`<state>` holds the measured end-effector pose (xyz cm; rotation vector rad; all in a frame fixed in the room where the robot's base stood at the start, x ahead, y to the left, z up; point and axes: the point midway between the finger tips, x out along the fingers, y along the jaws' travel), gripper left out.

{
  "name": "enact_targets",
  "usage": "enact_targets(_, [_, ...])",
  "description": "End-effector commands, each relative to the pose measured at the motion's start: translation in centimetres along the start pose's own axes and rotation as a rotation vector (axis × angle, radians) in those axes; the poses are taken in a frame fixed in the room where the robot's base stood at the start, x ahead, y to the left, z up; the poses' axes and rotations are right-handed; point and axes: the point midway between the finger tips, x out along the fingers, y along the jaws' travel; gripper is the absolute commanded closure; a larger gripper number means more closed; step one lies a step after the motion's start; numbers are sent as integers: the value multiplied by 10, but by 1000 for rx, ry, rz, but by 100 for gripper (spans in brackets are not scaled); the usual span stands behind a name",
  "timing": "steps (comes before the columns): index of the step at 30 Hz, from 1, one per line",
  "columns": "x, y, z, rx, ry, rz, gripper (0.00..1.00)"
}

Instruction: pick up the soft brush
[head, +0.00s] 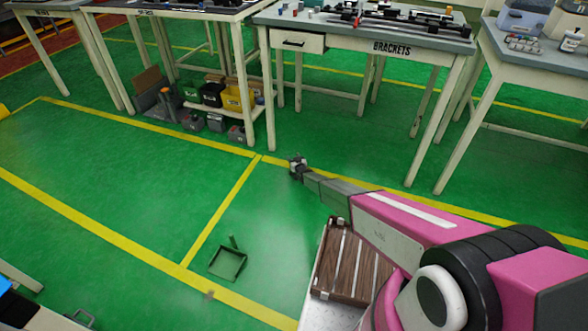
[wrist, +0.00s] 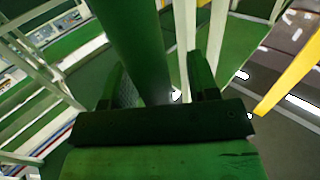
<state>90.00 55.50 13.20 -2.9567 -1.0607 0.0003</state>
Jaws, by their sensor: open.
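I cannot make out the soft brush for certain in either view. In the head view, my gripper (head: 297,165) is at the end of the outstretched pink arm, pointing away toward the benches, small and hard to read. In the wrist view, my gripper (wrist: 156,68) is open, with a finger on each side. A thick green bar (wrist: 133,45) runs down from the top between the fingers. I cannot tell what it is or whether it touches them. A green pan-like thing (head: 228,263) with a short upright piece sits on the floor, left of my arm.
The bench marked BRACKETS (head: 360,28) stands beyond the gripper, its pale legs reaching the floor. A low shelf with bins (head: 232,98) is at the back left. Another bench (head: 555,55) is at the right. The green floor (head: 130,190) with yellow lines is mostly clear.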

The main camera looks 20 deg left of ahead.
Motion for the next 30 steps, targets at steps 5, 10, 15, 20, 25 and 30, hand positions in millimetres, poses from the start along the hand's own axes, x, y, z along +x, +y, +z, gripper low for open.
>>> enact_targets(5, [0,0,0,0,0,0,46])
enact_targets(10, [0,0,0,0,0,0,98])
enact_targets(15, [0,0,0,0,0,0,100])
enact_targets(20, [0,0,-1,0,0,0,100])
enact_targets(25, [-1,0,-10,-1,1,0,100])
enact_targets(30, [-2,-1,-32,-1,2,-1,100])
